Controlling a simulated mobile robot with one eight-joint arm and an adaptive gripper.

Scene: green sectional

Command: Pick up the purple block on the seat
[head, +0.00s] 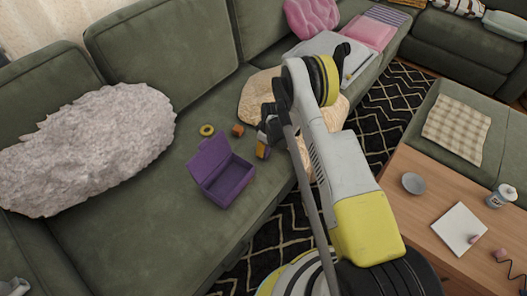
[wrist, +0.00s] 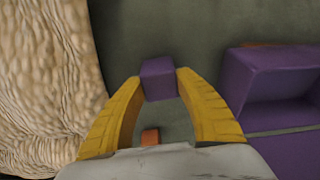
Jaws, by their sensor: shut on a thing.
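A purple block (wrist: 158,72) sits between the tips of my gripper's two yellow fingers in the wrist view, with a fingertip against each side. My gripper (head: 262,151) is shut on it, low over the green sofa seat (head: 150,195) in the head view. The block is hard to make out in the head view, where the gripper hides most of it. I cannot tell whether it touches the seat.
An open purple box (head: 228,183) stands left of my gripper. An orange block (head: 238,130) and a yellow ring (head: 207,130) lie behind it. A beige cushion (head: 256,96) is close by. A fluffy cushion (head: 90,145) lies left. A wooden table (head: 405,180) stands right.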

